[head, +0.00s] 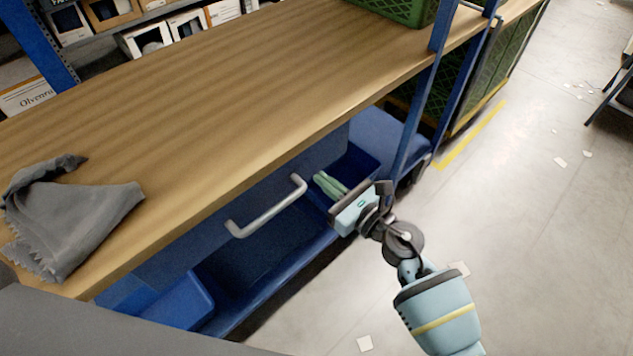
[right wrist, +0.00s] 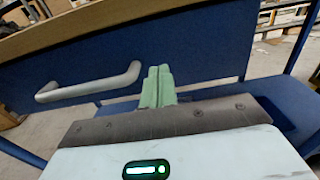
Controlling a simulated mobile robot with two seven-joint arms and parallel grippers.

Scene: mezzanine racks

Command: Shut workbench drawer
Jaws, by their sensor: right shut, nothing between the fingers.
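The workbench drawer has a blue front (head: 320,152) under the wooden bench top (head: 230,95). Its silver bar handle (head: 270,212) sticks out from the front. In the right wrist view the blue front (right wrist: 215,50) spans the middle, with the handle (right wrist: 90,89) to the left. My right gripper (head: 321,178) is shut and empty, its green fingers pointing at the front just right of the handle. The fingers also show in the right wrist view (right wrist: 158,72); whether they touch the front I cannot tell. The bench top hides the drawer's inside. My left gripper is not in view.
A grey cloth (head: 75,215) lies on the bench top at the left. A green crate (head: 395,10) stands at its far end. A blue upright (head: 420,105) rises near my right gripper. The floor at the right is mostly clear.

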